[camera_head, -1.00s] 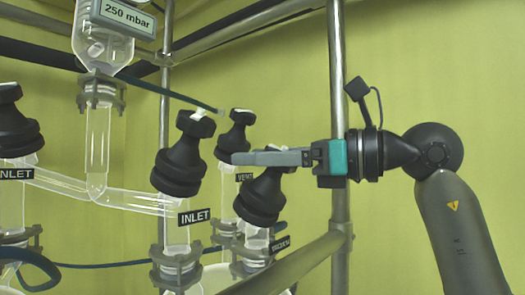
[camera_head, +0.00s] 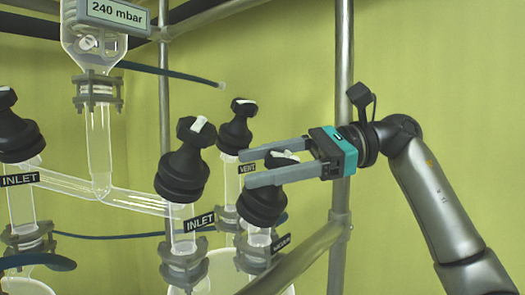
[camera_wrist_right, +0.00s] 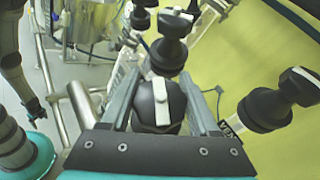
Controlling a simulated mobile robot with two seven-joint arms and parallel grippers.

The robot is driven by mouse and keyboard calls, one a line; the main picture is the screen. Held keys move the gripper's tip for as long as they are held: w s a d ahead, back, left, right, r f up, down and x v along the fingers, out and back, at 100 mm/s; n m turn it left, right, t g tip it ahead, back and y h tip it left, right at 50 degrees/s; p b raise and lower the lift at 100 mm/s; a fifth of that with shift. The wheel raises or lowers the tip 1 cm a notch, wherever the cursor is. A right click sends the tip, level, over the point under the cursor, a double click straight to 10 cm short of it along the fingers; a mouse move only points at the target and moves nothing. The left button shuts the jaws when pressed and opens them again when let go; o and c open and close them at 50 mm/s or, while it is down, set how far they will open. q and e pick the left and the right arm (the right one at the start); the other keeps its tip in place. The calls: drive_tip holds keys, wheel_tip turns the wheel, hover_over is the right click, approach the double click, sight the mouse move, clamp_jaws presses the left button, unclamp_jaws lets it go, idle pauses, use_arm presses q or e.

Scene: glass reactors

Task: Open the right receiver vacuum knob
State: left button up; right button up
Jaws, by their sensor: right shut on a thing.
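The vacuum knob (camera_head: 262,203) is a black ribbed valve head on a glass neck at the front right. Its label (camera_head: 281,243) is tilted and partly hidden by a rail. My right gripper (camera_head: 249,168) has its two grey fingers on either side of the knob's top and is shut on it. In the right wrist view the knob (camera_wrist_right: 158,105) sits between the fingers, with a white pointer bar (camera_wrist_right: 162,98) on top. Part of the knob's top is hidden behind the fingers in the head view.
The VENT knob (camera_head: 235,128) stands just behind, and the INLET knob (camera_head: 182,165) close to the left. Another INLET knob (camera_head: 18,130) is at the far left. A metal post (camera_head: 343,130) and a slanted rail (camera_head: 300,255) are near my right arm. A display (camera_head: 117,14) reads 240 mbar.

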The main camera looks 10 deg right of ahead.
idle(0.5)
drive_tip(key=o, duration=1.4)
drive_tip(key=d+r, duration=0.1)
drive_tip(key=d, duration=0.4)
drive_tip(key=s+d+r+p, duration=0.1)
drive_tip(key=d, duration=0.9)
drive_tip(key=shift+s+r, duration=0.2)
drive_tip(key=shift+r, duration=0.2)
